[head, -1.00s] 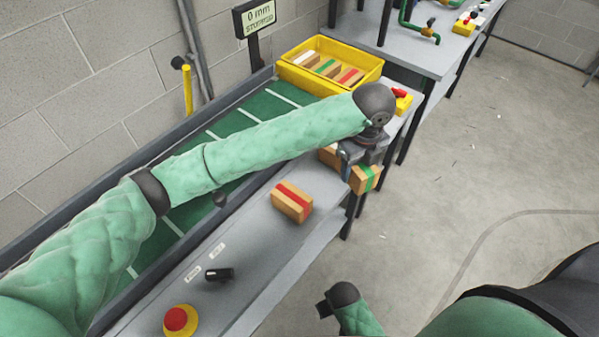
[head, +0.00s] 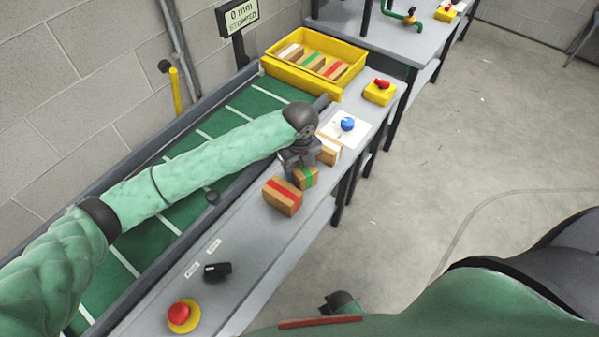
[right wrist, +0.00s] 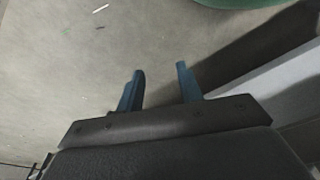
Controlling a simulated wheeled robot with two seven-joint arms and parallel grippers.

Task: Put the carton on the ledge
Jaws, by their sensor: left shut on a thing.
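My left gripper (head: 300,160) is shut on a carton with a green stripe (head: 306,178). The carton is at or just above the grey ledge (head: 252,245) beside the green belt; I cannot tell whether it touches. A red-striped carton (head: 282,196) lies on the ledge just in front of it, and a white-striped carton (head: 328,150) lies just beyond. My arm and gripper hide part of the ledge there. My right gripper (right wrist: 160,72) is open and empty over the floor in the right wrist view.
A yellow bin (head: 315,62) with several cartons stands at the belt's far end. A blue knob (head: 347,124) and a red button on a yellow box (head: 380,90) are beyond. A black switch (head: 217,270) and a red button (head: 180,313) sit on the near ledge.

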